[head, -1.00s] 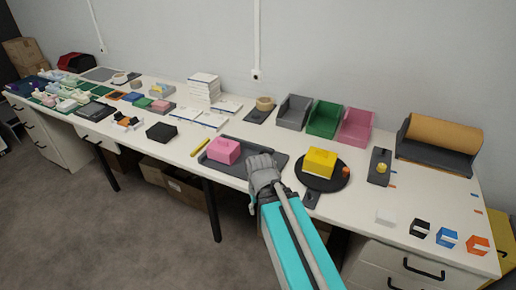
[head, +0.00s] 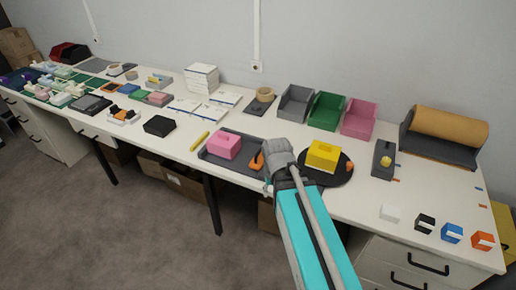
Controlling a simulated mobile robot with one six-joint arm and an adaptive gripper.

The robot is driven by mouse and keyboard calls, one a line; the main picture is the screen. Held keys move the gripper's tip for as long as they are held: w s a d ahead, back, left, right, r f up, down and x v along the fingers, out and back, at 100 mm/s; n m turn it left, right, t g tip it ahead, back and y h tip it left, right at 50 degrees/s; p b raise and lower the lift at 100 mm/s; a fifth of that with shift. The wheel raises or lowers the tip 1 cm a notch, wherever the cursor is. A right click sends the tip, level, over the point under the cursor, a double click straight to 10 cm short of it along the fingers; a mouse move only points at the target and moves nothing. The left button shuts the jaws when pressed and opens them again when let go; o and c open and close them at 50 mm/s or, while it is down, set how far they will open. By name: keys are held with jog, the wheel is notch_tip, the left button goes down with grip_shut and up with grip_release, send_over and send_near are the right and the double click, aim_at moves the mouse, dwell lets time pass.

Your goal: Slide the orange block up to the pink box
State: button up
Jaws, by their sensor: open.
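The pink box (head: 224,146) sits on the left part of a dark grey tray (head: 236,165), near the middle of the table. A small orange block (head: 257,161) with a dark part shows on the same tray, to the right of the pink box and with a gap between them. My gripper (head: 272,158) is open, just right of the orange block, over the tray's right end. It hides part of the tray, and I cannot tell whether it touches the block.
A yellow box (head: 322,155) and a small orange piece (head: 349,167) stand on a round black plate (head: 322,178) to the right. A yellow marker (head: 199,141) lies left of the tray. Grey, green and pink bins (head: 358,118) stand behind. Another orange block (head: 482,241) is far right.

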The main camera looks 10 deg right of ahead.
aim_at(260, 150)
jog(key=w+d+r+m+p, duration=0.1)
jog(key=w+r+m+p, duration=0.1)
jog(key=w, duration=0.6)
jog(key=w+d+r+m+y+p, duration=0.1)
jog(key=w+r+m+p, duration=0.1)
jog(key=w, duration=0.7)
jog(key=w+d+r+m+t+p, duration=0.1)
jog(key=w+r+p, duration=0.3)
jog(key=w, duration=0.5)
jog(key=shift+d+r+m+y, duration=0.3)
jog(key=shift+d+r+m, duration=0.05)
jog(key=shift+m, duration=0.55)
jog(key=shift+f, duration=0.2)
jog(key=f+b, duration=0.4)
jog(key=w+a+f+b, duration=0.1)
jog(key=f+b, duration=0.3)
jog(key=b, duration=0.1)
jog(key=a+f+b, duration=0.1)
jog(key=f+b, duration=0.3)
jog(key=f, duration=0.1)
jog(key=shift+w+a+f+b, duration=0.1)
jog(key=shift+w+b, duration=0.1)
jog(key=shift+b, duration=0.1)
jog(key=shift+c, duration=0.2)
grip_shut()
